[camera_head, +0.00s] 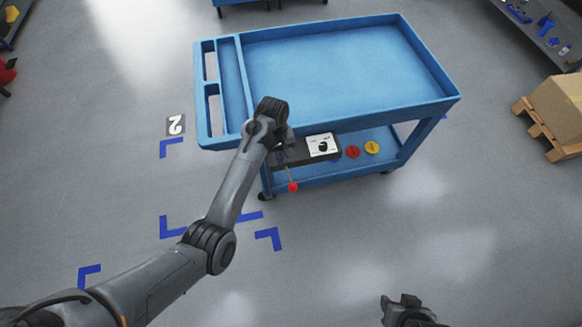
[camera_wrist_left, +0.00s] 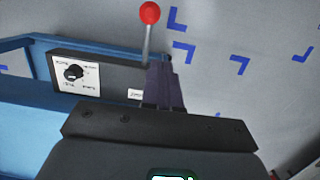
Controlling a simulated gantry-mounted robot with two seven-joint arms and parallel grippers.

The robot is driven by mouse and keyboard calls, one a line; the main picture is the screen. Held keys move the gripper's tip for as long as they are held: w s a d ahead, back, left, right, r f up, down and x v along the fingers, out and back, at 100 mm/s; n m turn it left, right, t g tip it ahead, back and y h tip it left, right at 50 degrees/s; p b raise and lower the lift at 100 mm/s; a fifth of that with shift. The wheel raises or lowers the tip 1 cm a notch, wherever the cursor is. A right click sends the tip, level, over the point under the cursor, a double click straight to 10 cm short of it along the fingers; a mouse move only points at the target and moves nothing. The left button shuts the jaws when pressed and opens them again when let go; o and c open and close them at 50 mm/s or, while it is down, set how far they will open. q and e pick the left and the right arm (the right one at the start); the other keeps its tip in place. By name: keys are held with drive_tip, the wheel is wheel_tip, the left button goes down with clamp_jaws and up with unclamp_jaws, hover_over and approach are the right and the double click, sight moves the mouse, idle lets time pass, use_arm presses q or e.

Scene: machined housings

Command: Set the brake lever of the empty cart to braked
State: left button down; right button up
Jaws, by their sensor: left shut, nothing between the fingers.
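The blue cart (camera_head: 335,75) has an empty top tray. Its brake lever, a thin rod with a red ball knob (camera_head: 293,187), sticks out from a dark box (camera_head: 292,153) below the tray's near edge. In the left wrist view, the knob (camera_wrist_left: 149,13) is at the top and the rod runs down to my fingers, which hide its lower end. My left gripper (camera_head: 284,147) is shut and empty, close by the lever; I cannot tell whether it touches. It also shows in the left wrist view (camera_wrist_left: 163,87). My right gripper (camera_head: 405,306) is at the bottom edge, its jaws unclear.
A white plate with a black dial (camera_head: 323,146) is on the dark box. Red (camera_head: 353,151) and yellow (camera_head: 372,147) round pieces are right of it. A carton (camera_head: 558,105) on a pallet stands at the right. The floor with blue corner marks before the cart is clear.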

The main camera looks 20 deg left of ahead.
use_arm(q)
drive_tip(key=r, duration=0.1)
drive_tip(key=w+r, duration=0.1)
drive_tip(key=r, duration=0.1)
drive_tip(key=shift+w+r+t, duration=0.15)
drive_tip(key=shift+w+t, duration=0.15)
drive_tip(key=shift+w, duration=0.1)
hover_over(289, 177)
drive_tip(key=a, duration=0.1)
wheel_tip(289, 177, down, 10)
drive_tip(key=shift+s+d+f, duration=1.05)
drive_tip(key=shift+f, duration=0.05)
